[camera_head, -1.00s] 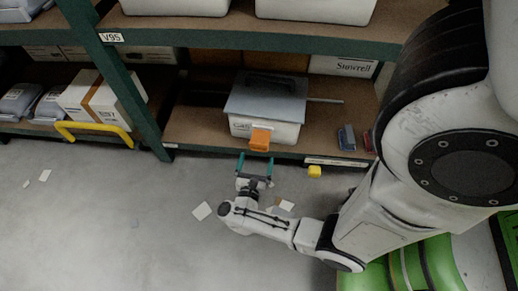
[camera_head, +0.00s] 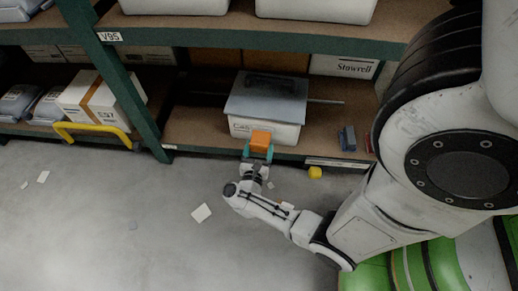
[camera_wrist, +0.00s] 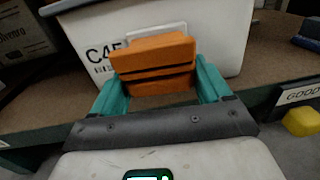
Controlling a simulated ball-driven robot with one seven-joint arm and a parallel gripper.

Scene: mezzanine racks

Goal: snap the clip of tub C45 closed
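Tub C45 (camera_head: 263,129) is a white tub with a grey lid (camera_head: 265,97) on the lower shelf. Its front label partly shows in the wrist view (camera_wrist: 99,57). The orange clip (camera_head: 261,139) stands out from the tub's front, and its two bars with a dark gap fill the middle of the wrist view (camera_wrist: 153,62). My gripper (camera_head: 258,153) is at the clip, with a teal finger on each side of it in the wrist view (camera_wrist: 158,88). The fingers look close against the clip's sides; whether they press on it I cannot tell.
The shelf's front edge (camera_head: 225,150) runs just below the tub, and the upper shelf (camera_head: 230,30) is above it. A blue-grey item (camera_head: 347,138) lies to the right. A yellow object (camera_head: 315,173) is at the shelf front. The floor at left is mostly clear, with paper scraps (camera_head: 201,213).

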